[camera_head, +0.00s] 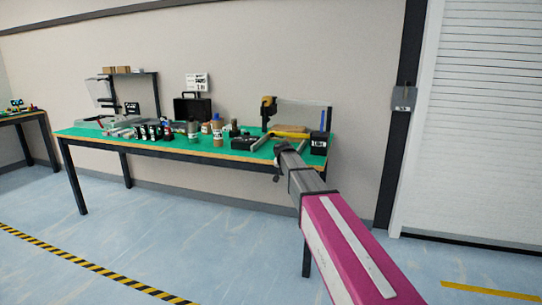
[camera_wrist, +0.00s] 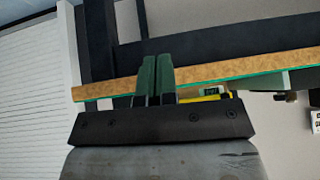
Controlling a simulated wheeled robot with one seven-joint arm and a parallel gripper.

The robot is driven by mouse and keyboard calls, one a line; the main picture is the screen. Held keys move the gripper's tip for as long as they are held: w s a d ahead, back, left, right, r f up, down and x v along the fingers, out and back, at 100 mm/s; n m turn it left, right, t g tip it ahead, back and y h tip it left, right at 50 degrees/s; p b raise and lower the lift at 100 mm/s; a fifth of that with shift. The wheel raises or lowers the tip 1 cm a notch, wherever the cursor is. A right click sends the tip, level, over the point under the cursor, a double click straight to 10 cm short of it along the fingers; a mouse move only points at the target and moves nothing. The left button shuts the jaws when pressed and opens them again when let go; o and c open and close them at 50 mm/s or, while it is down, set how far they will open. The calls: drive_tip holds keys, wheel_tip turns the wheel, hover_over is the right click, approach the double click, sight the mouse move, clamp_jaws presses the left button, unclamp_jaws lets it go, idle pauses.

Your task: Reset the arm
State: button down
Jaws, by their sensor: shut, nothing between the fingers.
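My arm (camera_head: 345,240) reaches from the lower right of the head view towards the front edge of the workbench (camera_head: 190,145). My gripper (camera_head: 280,149) is at the arm's far end and overlaps the right part of the bench in the picture. Its exact gap to the bench cannot be told. In the wrist view, the two dark green fingers (camera_wrist: 156,78) are together, with nothing held between them. The bench's brown edge (camera_wrist: 230,80) runs across behind the fingers, and the wrist picture appears upside down.
The bench's green top carries many tools, bottles (camera_head: 218,136), boxes and a black case (camera_head: 192,107). A black box (camera_head: 319,143) stands near its right end. A second table (camera_head: 22,117) is at far left. A shutter door (camera_head: 490,120) is at right. The floor in front is clear.

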drive_tip(key=s+d+f+n+g, duration=0.1)
drive_tip(key=s+d+f, duration=0.3)
drive_tip(key=s, duration=0.9)
drive_tip(key=s+d+f+n+g+y, duration=0.1)
drive_tip(key=s+d+f+g, duration=0.2)
drive_tip(key=s+f, duration=0.7)
drive_tip(key=s+d+f+n+g, duration=0.1)
drive_tip(key=s+d+f+g, duration=0.2)
drive_tip(key=s+f, duration=0.5)
drive_tip(key=s+d, duration=0.1)
drive_tip(key=s, duration=0.8)
drive_tip(key=shift+d, duration=0.3)
